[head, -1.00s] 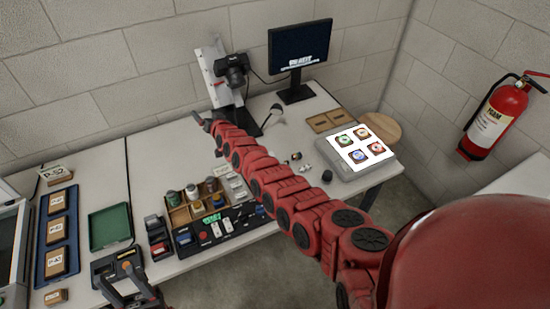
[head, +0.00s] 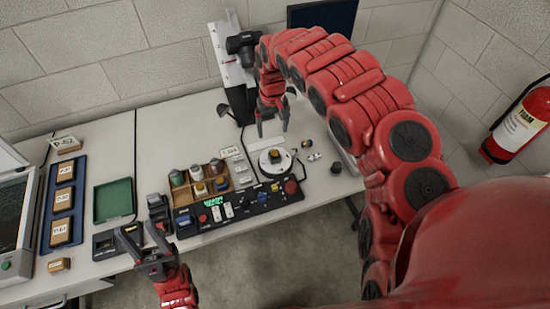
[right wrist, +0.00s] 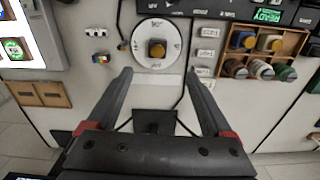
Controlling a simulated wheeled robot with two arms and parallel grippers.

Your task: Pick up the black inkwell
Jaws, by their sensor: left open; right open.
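A small black object (head: 336,167), which looks like the inkwell, stands on the bench near its front edge, beside the grey light box. It is too small to tell its shape well. My right gripper (head: 272,128) is open and empty, pointing down over the bench to the left of and behind it, close to a white round dial plate (head: 264,168). In the right wrist view my right gripper (right wrist: 158,76) has its fingers spread, with the dial plate (right wrist: 140,55) beyond them. My left gripper (head: 138,234) is open and empty in front of the bench.
A camera stand (head: 226,65) is behind. My right arm hides much of the light box.

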